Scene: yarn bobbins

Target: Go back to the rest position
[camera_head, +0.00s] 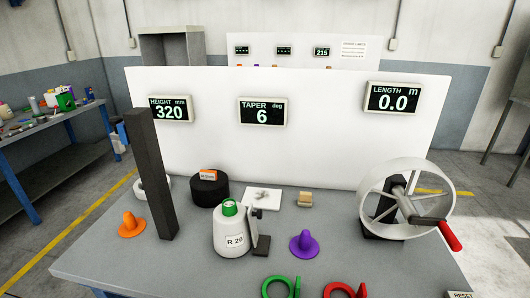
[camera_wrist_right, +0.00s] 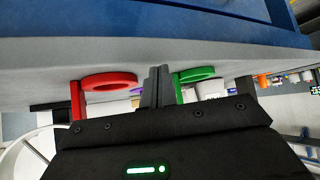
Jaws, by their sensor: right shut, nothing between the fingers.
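My right gripper (camera_wrist_right: 156,72) shows in the right wrist view, its two dark fingers together with nothing between them. Neither gripper shows in the head view, and the left one is in no view. In the wrist view, which looks upside down, the fingertips lie between a red ring gauge (camera_wrist_right: 108,82) and a green ring gauge (camera_wrist_right: 194,74). I cannot tell how far apart they are. The head view also shows the green ring gauge (camera_head: 281,282) and the red one (camera_head: 345,286), cut by the lower edge.
The grey table (camera_head: 200,272) holds a tall dark post (camera_head: 150,175), an orange cone (camera_head: 131,226), a black cylinder (camera_head: 209,190), a white body labelled R 26 (camera_head: 226,238), a purple cone (camera_head: 303,243) and a cranked wheel (camera_head: 365,205). A white panel (camera_head: 330,130) with displays stands behind.

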